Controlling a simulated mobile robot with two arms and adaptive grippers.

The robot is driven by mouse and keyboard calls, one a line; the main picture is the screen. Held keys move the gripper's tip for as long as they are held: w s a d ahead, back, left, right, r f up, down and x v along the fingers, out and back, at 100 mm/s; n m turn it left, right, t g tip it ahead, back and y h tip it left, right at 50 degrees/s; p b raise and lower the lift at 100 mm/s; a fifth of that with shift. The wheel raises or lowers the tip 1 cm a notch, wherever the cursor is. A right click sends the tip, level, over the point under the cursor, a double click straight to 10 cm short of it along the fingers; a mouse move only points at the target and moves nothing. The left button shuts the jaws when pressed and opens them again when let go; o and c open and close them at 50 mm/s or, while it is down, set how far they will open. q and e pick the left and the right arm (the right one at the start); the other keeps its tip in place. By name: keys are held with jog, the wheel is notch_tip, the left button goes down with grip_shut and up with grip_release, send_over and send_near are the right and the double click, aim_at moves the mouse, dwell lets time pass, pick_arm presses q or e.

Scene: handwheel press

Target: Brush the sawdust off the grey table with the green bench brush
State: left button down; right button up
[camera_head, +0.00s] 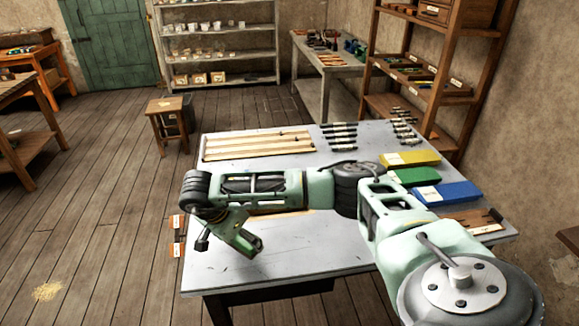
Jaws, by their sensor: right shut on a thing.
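My right arm reaches in from the lower right across the grey table (330,258). My right gripper (222,230) points down at the table's left part. It is shut on a small green piece, which seems to be the green bench brush (246,242); its shape and bristles are hard to make out. I cannot tell whether it touches the tabletop. No sawdust is clear on the bare front of the table, though my arm hides a strip across its middle. A pale yellow patch of sawdust (47,291) lies on the floor at the left. My left gripper is not in view.
Yellow (410,158), green (412,176) and blue (446,193) blocks lie along the table's right side. Wooden strips (255,146) and rows of dark tools (340,134) lie at the back. A stool (167,112) stands beyond. The table's front is clear.

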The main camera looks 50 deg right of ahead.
notch_tip(320, 180, up, 2)
jog(key=shift+d+r+p, duration=0.1)
jog(key=shift+p, duration=0.3)
notch_tip(320, 180, up, 2)
jog(key=shift+w+p, duration=0.15)
jog(key=shift+p, duration=0.4)
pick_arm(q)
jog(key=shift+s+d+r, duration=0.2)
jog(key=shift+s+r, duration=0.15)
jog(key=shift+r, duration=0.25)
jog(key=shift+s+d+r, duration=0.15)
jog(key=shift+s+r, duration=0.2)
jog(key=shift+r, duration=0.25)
pick_arm(e)
jog(key=shift+s+r, duration=0.2)
jog(key=shift+r, duration=0.1)
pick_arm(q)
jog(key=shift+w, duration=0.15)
